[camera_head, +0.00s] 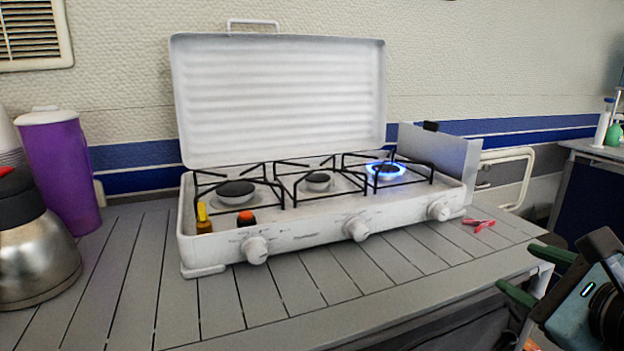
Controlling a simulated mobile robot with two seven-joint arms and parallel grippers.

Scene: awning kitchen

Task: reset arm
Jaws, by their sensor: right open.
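My right gripper (516,268) shows at the lower right of the head view, beside the table's right front corner. Its two green fingers are spread apart and point left, with nothing seen between them. It is apart from the stove. My left gripper is not in view. A white camping stove (305,237) with its lid (280,100) raised stands on the slatted grey table (290,306). A blue flame (385,170) burns at its right burner; the left and middle burners show no flame.
A red clip-like object (479,224) lies right of the stove. Two small bottles, one yellow-capped (203,219) and one red-capped (246,218), are at the stove's front left. A purple pitcher (63,165) and a steel flask (38,257) stand left. The table's front is clear.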

